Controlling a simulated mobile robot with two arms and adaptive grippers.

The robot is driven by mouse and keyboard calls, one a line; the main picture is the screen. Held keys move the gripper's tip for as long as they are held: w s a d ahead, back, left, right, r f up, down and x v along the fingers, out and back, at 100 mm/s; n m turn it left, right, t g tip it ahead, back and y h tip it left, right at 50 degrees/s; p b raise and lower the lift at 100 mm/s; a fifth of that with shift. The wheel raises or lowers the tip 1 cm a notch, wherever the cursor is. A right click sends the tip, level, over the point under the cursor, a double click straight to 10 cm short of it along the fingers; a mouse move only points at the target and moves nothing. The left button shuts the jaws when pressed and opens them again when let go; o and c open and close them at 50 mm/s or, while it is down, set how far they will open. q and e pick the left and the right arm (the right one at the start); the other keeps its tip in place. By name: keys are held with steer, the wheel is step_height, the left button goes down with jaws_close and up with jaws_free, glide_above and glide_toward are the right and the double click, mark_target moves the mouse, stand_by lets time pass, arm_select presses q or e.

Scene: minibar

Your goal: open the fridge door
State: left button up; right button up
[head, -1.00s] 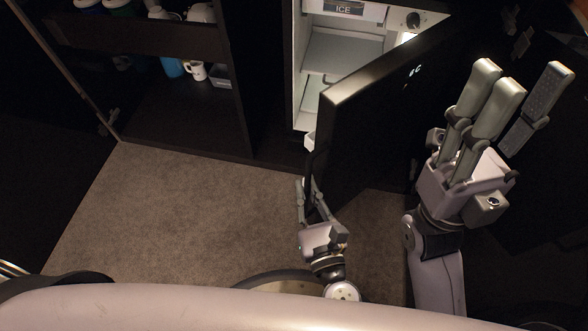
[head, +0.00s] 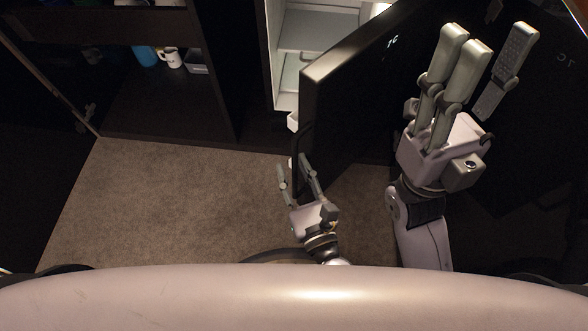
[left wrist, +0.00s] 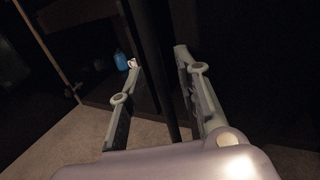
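The black fridge door (head: 352,105) stands swung out from the lit white fridge (head: 305,32), with a wide gap showing the shelves. A dark handle (head: 298,148) runs along its near edge. My left gripper (head: 293,168) is low at this edge, its fingers spread apart. In the left wrist view a dark upright bar (left wrist: 160,75) shows between the fingers, with gaps at both sides; I cannot tell whether it is handle or door edge. My right gripper (head: 492,40) is open and empty, in front of the door's face in the head view; contact is unclear.
An open dark cabinet (head: 150,105) left of the fridge holds a white mug (head: 171,57), a blue cup (head: 145,54) and a small grey box (head: 197,62). Carpet (head: 160,205) is clear between the cabinet and me. A dark panel (head: 40,150) stands at the far left.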

arm_select(q)
steer(key=v, duration=0.7)
steer(key=shift+s, duration=0.25)
steer(key=shift+d, duration=0.1)
steer(key=shift+c, duration=0.2)
